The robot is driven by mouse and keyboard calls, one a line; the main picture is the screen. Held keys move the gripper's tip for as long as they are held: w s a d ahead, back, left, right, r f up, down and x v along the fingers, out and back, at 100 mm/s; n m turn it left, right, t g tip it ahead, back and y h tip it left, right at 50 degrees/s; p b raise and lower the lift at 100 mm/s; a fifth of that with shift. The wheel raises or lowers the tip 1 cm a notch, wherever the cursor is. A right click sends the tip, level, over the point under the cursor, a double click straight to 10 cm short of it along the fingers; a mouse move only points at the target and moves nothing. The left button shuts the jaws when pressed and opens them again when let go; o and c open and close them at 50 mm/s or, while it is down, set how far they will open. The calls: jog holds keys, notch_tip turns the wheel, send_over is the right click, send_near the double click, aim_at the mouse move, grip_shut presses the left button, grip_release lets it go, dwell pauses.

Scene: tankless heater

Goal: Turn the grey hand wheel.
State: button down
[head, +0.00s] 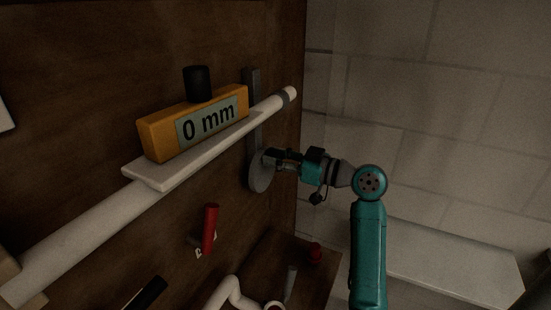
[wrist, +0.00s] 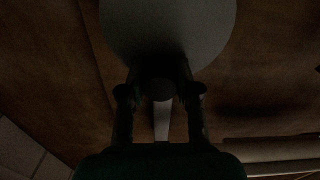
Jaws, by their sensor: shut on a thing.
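The grey hand wheel (head: 258,176) is a round disc on the brown wooden panel, below the white pipe. In the wrist view the wheel (wrist: 168,28) fills the top middle, dim and grey. My gripper (head: 270,160) reaches it from the right in the head view. In the wrist view my gripper (wrist: 160,90) has its two fingers on either side of a dark part at the wheel's lower edge and is shut on it. The exact contact is dark and partly hidden by the fingers.
A yellow gauge (head: 195,122) reading "0 mm" sits on a white plate on the long white pipe (head: 85,222). A red lever (head: 209,229) is on the panel, lower left of the wheel. A pale shelf (head: 450,265) is at right.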

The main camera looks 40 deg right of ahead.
jog(key=shift+w+d+f+m, duration=0.2)
jog(key=shift+d+f+m, duration=0.45)
jog(key=shift+m, duration=1.9)
jog(key=shift+w+d+f+m, duration=0.25)
jog(key=shift+d+f+m, duration=0.3)
jog(key=shift+m, duration=1.95)
jog(key=shift+w+d+f+m, duration=0.2)
jog(key=shift+d+f+m, duration=0.45)
jog(key=shift+m, duration=1.9)
jog(key=shift+a+f, duration=0.1)
jog(key=c, duration=0.8)
grip_release()
jog(key=v, duration=1.2)
